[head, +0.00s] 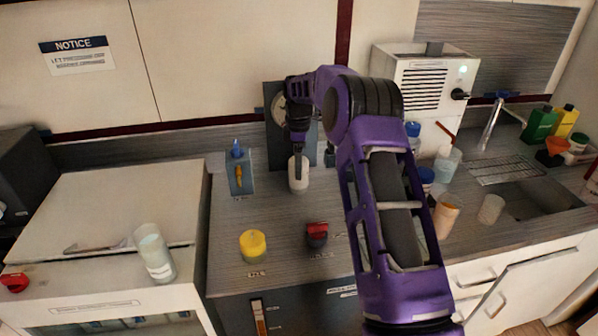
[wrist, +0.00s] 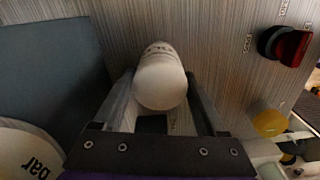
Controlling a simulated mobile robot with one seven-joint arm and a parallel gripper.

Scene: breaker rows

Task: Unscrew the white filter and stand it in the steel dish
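The white filter (head: 298,176) is a pale upright cylinder below my gripper (head: 298,154), in front of the dark panel with a round gauge (head: 278,108). In the wrist view the filter (wrist: 161,80) lies between the two fingers of my gripper (wrist: 160,92), which appear to press its sides. Printed marks show near its far end. I see no fitting joined to it, but its far end is partly hidden. Whether it touches the counter is unclear. I cannot make out the steel dish; my arm covers part of the counter.
A yellow-topped round item (head: 252,245) and a red knob on a dark base (head: 317,234) sit at the front of the counter. A grey-blue box holder (head: 240,172) stands left of the filter. Cups and the sink (head: 535,197) are at the right.

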